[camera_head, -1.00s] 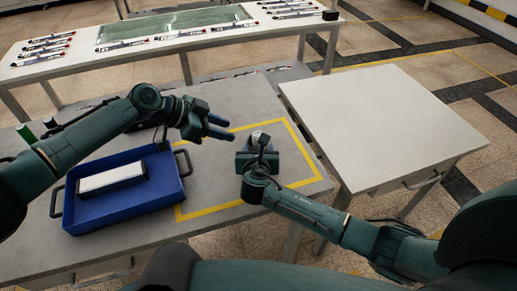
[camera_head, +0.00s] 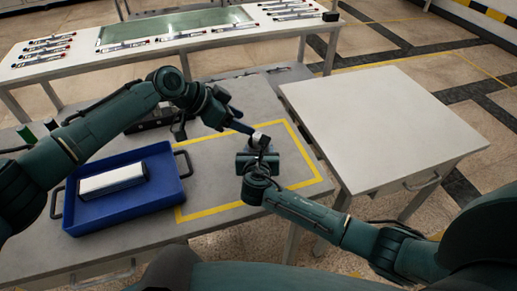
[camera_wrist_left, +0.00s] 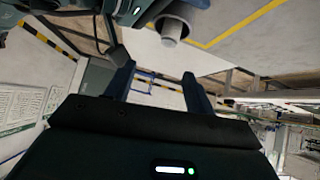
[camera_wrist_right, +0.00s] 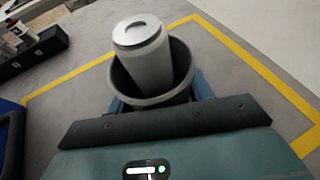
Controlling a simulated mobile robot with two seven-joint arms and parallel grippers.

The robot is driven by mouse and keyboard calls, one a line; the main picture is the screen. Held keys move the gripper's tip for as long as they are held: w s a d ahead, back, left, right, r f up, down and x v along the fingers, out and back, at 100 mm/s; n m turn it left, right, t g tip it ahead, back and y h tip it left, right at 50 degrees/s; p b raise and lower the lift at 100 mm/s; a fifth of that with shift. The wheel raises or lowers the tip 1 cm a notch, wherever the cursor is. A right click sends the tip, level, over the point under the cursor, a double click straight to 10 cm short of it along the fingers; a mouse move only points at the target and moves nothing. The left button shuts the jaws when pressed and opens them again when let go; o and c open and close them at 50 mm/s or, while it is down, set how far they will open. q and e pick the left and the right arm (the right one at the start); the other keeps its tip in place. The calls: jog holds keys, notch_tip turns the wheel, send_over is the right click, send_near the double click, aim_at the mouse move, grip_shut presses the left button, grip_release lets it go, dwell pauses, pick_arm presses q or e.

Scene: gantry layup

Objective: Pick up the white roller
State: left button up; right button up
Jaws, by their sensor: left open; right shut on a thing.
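A white cylinder, which looks like the white roller (camera_wrist_right: 146,52), stands tilted inside a grey cup (camera_wrist_right: 178,85) in the right wrist view. My right gripper (camera_head: 258,160) is shut on the cup, above the yellow-outlined area of the grey table. In the head view the roller's pale top (camera_head: 261,141) shows above the right gripper. My left gripper (camera_head: 238,127) is open and empty, with its fingers pointing at the roller from the left. In the left wrist view the roller (camera_wrist_left: 172,28) is beyond the open fingers (camera_wrist_left: 158,80), apart from them.
A blue tray (camera_head: 128,216) holding a white block (camera_head: 112,179) sits at the left of the grey table. A dark rack (camera_wrist_right: 30,50) stands behind it. A bare pale table (camera_head: 385,125) is at the right. A long bench (camera_head: 80,65) with several slim tools is at the back.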

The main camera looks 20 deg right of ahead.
aim_at(259, 136)
pick_arm(q)
jog(key=s+d+r+n+t+y, duration=0.45)
jog(key=n+y, duration=0.45)
jog(key=n, duration=0.5)
jog(key=shift+n, duration=0.3)
jog(key=x, duration=1.2)
jog(key=shift+s+d, duration=0.1)
jog(key=shift+d, duration=0.15)
grip_shut()
